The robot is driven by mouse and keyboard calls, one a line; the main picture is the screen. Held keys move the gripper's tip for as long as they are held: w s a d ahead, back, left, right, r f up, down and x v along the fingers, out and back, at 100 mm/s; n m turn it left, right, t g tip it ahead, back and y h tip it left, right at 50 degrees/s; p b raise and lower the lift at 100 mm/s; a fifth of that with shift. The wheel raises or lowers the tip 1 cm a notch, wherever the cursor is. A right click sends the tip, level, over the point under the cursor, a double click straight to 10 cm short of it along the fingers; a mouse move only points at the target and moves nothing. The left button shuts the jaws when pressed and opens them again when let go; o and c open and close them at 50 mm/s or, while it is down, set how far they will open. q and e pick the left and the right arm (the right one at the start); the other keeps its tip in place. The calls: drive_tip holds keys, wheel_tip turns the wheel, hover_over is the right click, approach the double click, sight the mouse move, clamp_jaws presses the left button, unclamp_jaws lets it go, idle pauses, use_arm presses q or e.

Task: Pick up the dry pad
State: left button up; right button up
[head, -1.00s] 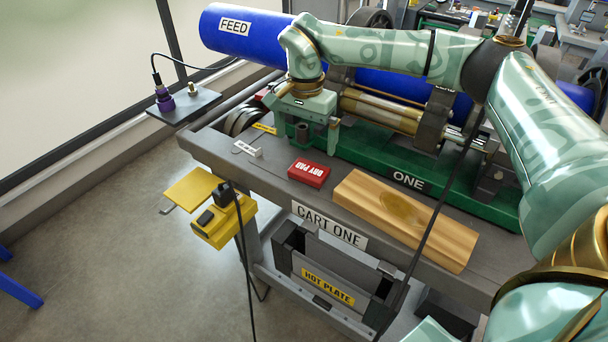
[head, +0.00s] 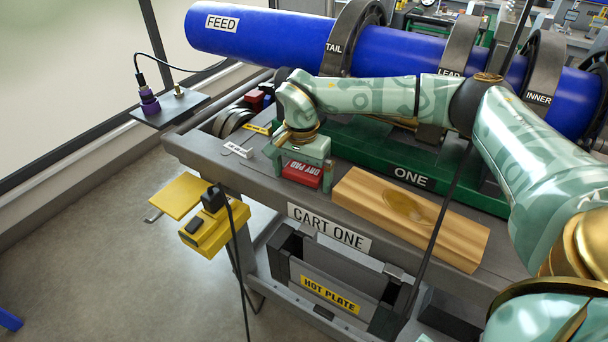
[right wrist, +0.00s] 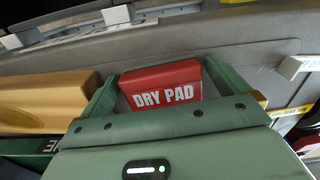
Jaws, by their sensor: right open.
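The dry pad (head: 302,173) is a small red block with white lettering. It lies on the grey cart top, left of the wooden block. My right gripper (head: 303,180) is down over it, with its fingers on either side of the pad in the head view. In the right wrist view the pad (right wrist: 160,85) sits between the two green fingers (right wrist: 158,95), with small gaps visible beside it. The right gripper is open. Whether a finger touches the pad cannot be told. My left gripper is not in view.
A wooden block (head: 410,215) with a shallow hollow lies right of the pad. The green base (head: 365,148) marked ONE and the blue pipe (head: 270,35) stand behind. A small white bracket (head: 238,150) lies left.

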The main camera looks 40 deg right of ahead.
sight(301, 173)
drive_tip(key=c, duration=0.9)
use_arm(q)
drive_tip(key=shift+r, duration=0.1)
use_arm(e)
drive_tip(key=shift+r, duration=0.15)
drive_tip(key=shift+r, duration=0.3)
wheel_tip(301, 173, up, 3)
drive_tip(key=shift+f+p, duration=0.1)
drive_tip(key=shift+p, duration=0.95)
use_arm(q)
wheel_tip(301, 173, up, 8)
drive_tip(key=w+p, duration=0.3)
drive_tip(key=p, duration=0.3)
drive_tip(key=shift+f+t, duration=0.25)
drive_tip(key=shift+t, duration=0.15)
use_arm(e)
drive_tip(key=s+a+r, duration=0.3)
drive_tip(key=s+r, duration=0.6)
drive_tip(key=s, duration=0.4)
drive_tip(key=shift+s+r, duration=0.2)
drive_tip(key=shift+s, duration=0.15)
drive_tip(key=shift+a, duration=0.1)
